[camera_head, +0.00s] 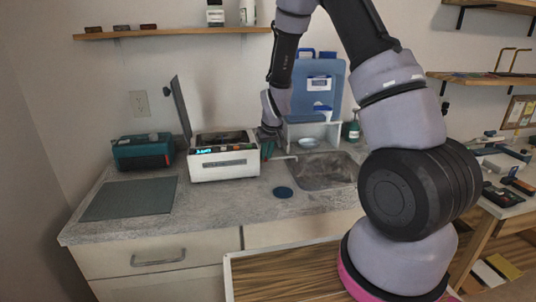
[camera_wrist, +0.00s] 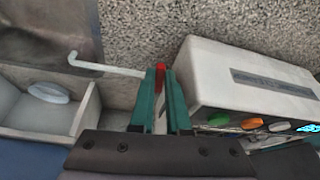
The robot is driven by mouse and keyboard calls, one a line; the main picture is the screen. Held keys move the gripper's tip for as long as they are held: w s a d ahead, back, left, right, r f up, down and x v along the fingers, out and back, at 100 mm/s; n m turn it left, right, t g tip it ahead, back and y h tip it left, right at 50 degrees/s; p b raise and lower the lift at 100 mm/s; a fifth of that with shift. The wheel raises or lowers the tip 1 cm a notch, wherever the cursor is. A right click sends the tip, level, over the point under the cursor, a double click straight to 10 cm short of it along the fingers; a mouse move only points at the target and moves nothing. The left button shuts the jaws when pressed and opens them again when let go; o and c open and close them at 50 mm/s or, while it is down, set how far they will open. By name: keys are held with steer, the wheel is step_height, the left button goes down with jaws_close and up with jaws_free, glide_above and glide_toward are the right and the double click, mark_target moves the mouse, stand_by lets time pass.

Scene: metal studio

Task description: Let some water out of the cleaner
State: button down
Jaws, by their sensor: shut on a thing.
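The cleaner is a white box (camera_head: 222,170) on the counter with its dark lid (camera_head: 181,108) raised. In the wrist view its white casing (camera_wrist: 225,72) lies right of my gripper. A thin white spout (camera_wrist: 105,68) with a hooked end reaches from near my fingertips towards the sink. My gripper (camera_wrist: 161,90), with teal fingers, is shut on a small red handle (camera_wrist: 160,67) beside the cleaner. The fingers hide most of the handle and its join to the casing. In the head view my gripper (camera_head: 268,143) is at the cleaner's right side. No water flow is discernible.
The metal sink (camera_head: 325,172) is right of the cleaner. A white stand (camera_head: 308,130) with a dish and a blue container (camera_head: 319,85) is behind it. A teal box (camera_head: 142,152), a dark mat (camera_head: 130,198) and a round teal disc (camera_head: 283,192) lie on the counter.

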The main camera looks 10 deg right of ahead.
stand_by(0.4)
steer(key=c, duration=0.9)
jaws_free()
steer(key=shift+a, duration=0.1)
